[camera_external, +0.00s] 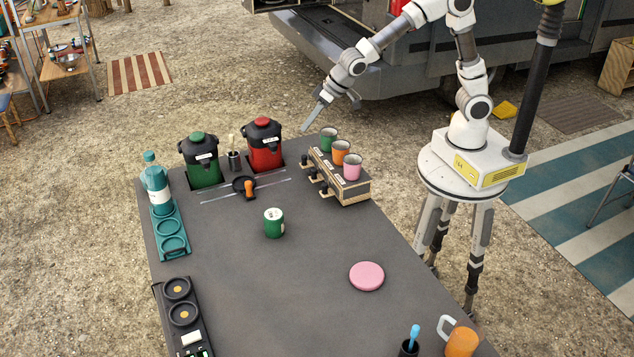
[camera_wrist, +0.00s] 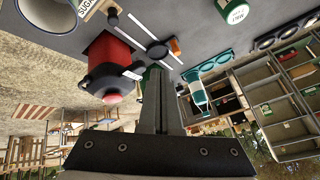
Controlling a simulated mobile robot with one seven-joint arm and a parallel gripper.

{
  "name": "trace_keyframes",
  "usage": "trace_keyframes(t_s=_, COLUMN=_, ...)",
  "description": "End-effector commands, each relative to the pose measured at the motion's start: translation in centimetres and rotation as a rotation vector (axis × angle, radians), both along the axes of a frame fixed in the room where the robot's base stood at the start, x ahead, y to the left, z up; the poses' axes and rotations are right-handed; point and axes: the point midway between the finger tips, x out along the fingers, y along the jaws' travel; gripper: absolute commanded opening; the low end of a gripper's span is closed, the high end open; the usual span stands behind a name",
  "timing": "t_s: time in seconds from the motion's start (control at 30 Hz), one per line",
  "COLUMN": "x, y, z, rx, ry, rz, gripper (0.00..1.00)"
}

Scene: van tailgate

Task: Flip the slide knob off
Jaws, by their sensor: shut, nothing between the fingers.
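The knob that looks like the slide knob is orange (camera_external: 249,188), on a round black base between thin silver rails on the grey table (camera_external: 290,260). It also shows in the wrist view as an orange knob (camera_wrist: 174,47) beside its black disc. I cannot tell its on or off position. My gripper (camera_external: 305,129) is shut and empty, in the air above the table's far edge, right of the red dispenser (camera_external: 265,150) and apart from the knob. In the wrist view its closed fingers (camera_wrist: 157,72) point toward the table and hide part of the green dispenser (camera_external: 201,165).
A wooden box (camera_external: 350,189) with black knobs carries green, orange and pink cups. A green can (camera_external: 274,223) stands in front of the orange knob. A teal bottle rack (camera_external: 172,245) is at left. A pink disc (camera_external: 367,276) lies at right. The table's middle front is clear.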

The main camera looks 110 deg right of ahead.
Motion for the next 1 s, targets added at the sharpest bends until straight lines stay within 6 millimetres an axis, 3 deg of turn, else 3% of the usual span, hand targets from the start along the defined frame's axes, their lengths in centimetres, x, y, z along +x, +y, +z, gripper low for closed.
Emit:
trace_keyframes(t_s=0.03, x=1.1, y=-0.6, z=-1.7, rx=0.022, ry=-0.004, rz=-0.024, gripper=0.00)
trace_keyframes(t_s=0.2, x=4.0, y=-2.4, z=-5.4, rx=0.093, ry=-0.037, rz=-0.099, gripper=0.00)
trace_keyframes(t_s=0.4, x=5.9, y=-3.6, z=-8.1, rx=0.150, ry=-0.065, rz=-0.156, gripper=0.00)
trace_keyframes(t_s=1.0, x=6.7, y=-3.9, z=-9.2, rx=0.166, ry=-0.073, rz=-0.171, gripper=0.00)
